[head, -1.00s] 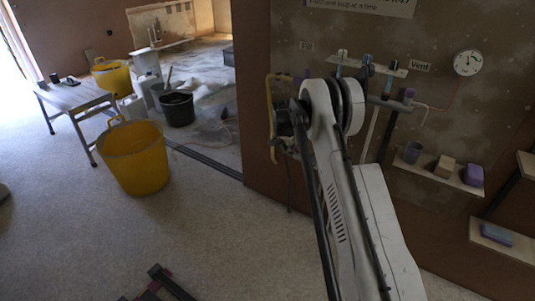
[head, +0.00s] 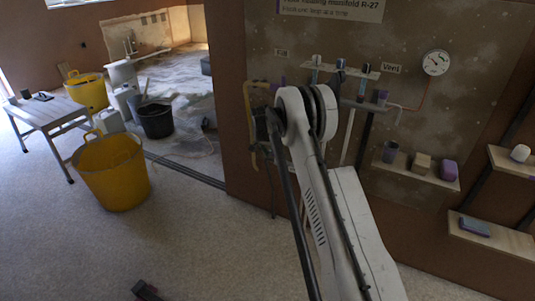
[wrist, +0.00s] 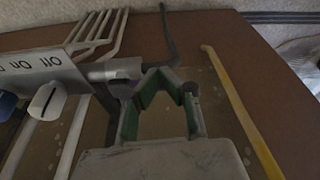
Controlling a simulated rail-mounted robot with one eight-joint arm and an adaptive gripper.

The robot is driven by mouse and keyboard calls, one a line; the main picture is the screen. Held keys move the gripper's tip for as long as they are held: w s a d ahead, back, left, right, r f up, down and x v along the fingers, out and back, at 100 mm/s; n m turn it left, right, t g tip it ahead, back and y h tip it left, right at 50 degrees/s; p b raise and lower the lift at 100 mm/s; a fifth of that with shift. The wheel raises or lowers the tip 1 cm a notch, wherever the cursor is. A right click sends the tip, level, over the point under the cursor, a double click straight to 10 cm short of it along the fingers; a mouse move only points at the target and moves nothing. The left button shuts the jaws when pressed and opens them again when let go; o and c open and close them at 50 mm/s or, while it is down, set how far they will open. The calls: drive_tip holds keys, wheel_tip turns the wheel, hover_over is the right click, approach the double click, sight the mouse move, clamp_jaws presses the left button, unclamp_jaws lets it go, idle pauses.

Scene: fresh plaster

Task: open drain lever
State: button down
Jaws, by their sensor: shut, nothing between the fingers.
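I cannot make out a drain label. In the wrist view, a white knob (wrist: 47,101) sits by Off and On markings, with a blue knob (wrist: 6,106) beside it.
A yellow bent pipe (wrist: 240,110) runs right of my gripper, also seen in the head view (head: 249,110). A gauge (head: 436,62) and a shelf (head: 415,174) with a cup (head: 390,151) are further right.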

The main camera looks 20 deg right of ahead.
drive_tip(key=shift+s+d, duration=0.1)
drive_tip(key=shift+s, duration=0.05)
drive_tip(key=s+a+r, duration=0.2)
drive_tip(key=r, duration=0.3)
drive_tip(key=s+a+r+p, duration=0.1)
drive_tip(key=s+a+r, duration=0.2)
drive_tip(key=r, duration=0.2)
drive_tip(key=shift+r, duration=0.2)
idle(0.3)
idle(0.4)
